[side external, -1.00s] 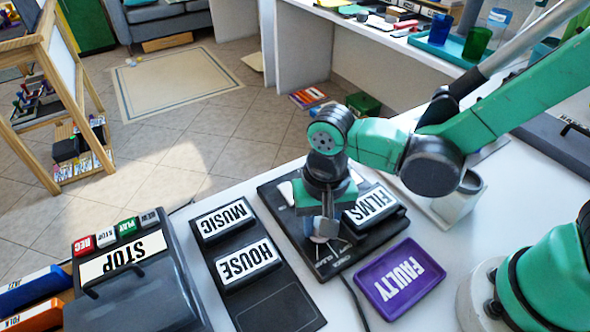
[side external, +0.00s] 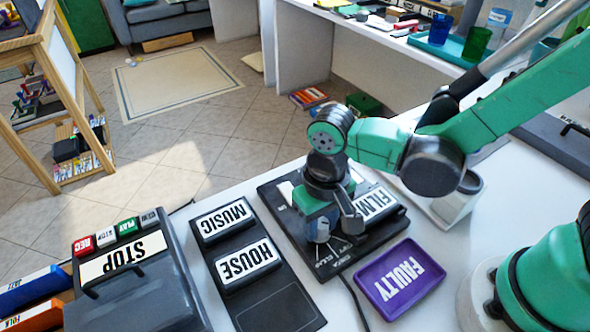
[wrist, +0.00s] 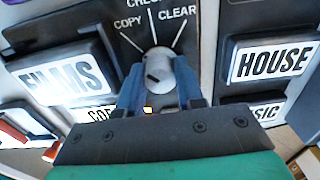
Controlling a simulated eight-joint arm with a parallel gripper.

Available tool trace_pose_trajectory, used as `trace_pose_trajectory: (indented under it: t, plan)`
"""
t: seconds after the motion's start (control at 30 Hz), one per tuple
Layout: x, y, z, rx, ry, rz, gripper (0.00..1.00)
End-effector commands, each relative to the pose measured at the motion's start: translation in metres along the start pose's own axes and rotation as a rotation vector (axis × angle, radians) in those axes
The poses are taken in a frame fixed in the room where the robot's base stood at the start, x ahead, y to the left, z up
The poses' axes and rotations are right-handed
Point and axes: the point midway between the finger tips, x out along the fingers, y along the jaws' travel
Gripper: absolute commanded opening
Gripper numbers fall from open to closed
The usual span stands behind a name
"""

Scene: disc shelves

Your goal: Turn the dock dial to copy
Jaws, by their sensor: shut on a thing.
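The dock (side external: 365,243) is a black panel on the white table in the side view. Its grey round dial (wrist: 157,62) shows in the wrist view below the printed words COPY, CLEAR and a partly cut-off CHECK. Lines fan out from the dial to these words. A dark mark shows on the dial's face; I cannot tell which word it points to. My gripper (wrist: 158,80) is shut on the dial, with a blue finger on each side. In the side view my gripper (side external: 322,232) points down at the dock and mostly hides the dial.
A black holder with MUSIC (side external: 224,217) and HOUSE (side external: 248,262) cartridges lies left. A purple FAULTY tray (side external: 398,281) is in front right.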

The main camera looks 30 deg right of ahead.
Motion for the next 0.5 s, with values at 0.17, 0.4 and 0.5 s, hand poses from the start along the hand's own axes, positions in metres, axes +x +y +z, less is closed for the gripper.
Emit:
trace_pose_trajectory:
  t: [0.17,0.4,0.5]
  plan:
    - [0.0002,0.0004,-0.0009,0.002,0.004,0.001,0.00]
    - [0.0001,0.0002,-0.0006,0.002,0.003,0.000,0.45]
    - [-0.0001,0.0001,-0.0005,0.002,0.002,0.000,0.45]
